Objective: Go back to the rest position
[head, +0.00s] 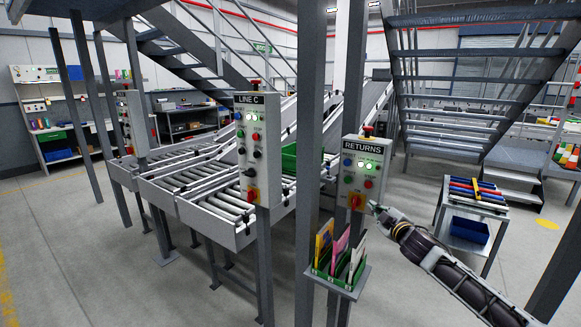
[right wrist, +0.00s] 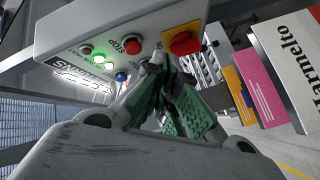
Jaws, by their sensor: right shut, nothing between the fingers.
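My right gripper (head: 376,209) reaches in from the lower right in the head view. Its tip is beside the lower right edge of the grey RETURNS control box (head: 347,172). In the right wrist view the gripper (right wrist: 155,65) is shut and empty, with its fingertips close to the panel face, between the STOP button and the large red knob (right wrist: 184,43). I cannot tell whether they touch the panel. A green lamp (right wrist: 85,49) and a blue button (right wrist: 121,77) show to the left there. My left gripper is in neither view.
The LINE C control box (head: 257,150) stands on a post to the left. A green rack with booklets (head: 338,262) hangs below the RETURNS box. Roller conveyors (head: 205,200) lie behind. A small cart (head: 470,205) stands at right. The floor at front left is clear.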

